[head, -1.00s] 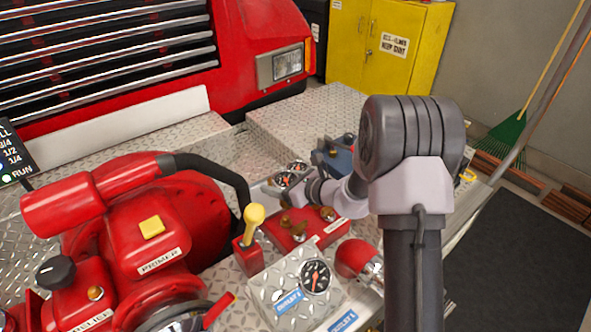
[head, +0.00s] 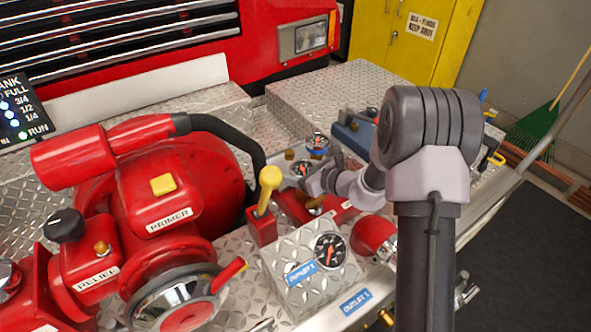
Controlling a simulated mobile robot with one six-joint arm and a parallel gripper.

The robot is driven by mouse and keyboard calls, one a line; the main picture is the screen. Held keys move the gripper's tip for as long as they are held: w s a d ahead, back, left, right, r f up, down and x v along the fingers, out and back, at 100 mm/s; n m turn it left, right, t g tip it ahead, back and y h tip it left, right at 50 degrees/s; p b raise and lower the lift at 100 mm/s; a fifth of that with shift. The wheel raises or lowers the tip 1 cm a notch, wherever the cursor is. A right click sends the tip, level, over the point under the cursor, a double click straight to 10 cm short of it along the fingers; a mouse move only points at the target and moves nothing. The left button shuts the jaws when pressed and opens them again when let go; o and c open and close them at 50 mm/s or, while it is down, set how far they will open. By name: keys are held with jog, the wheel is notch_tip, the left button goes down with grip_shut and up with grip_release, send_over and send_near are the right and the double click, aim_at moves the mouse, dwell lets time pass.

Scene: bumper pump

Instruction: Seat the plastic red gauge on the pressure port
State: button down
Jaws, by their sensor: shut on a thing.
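A small round gauge with a dark dial (head: 301,169) is at the tip of my gripper (head: 312,181), which appears shut on it. The gauge's body colour is hard to make out at this size. A second gauge (head: 317,141) with a blue side is just behind it. A red manifold block (head: 293,206) lies below and in front of the gripper, and a brass fitting (head: 315,204) shows there. My wrist hides part of this block. I cannot tell which fitting is the pressure port, and I see no contact between the held gauge and a fitting.
A yellow-knobbed lever (head: 268,182) stands close left of the gripper, with a black hose (head: 235,147) beyond. A panel gauge (head: 329,250) is in front. The red primer pump (head: 165,200) fills the left. A blue thing (head: 355,135) sits behind my wrist.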

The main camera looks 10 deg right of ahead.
jog(key=shift+f+b, duration=0.4)
jog(key=shift+f, duration=0.1)
dwell(0.4)
jog(key=shift+c, duration=1)
grip_release()
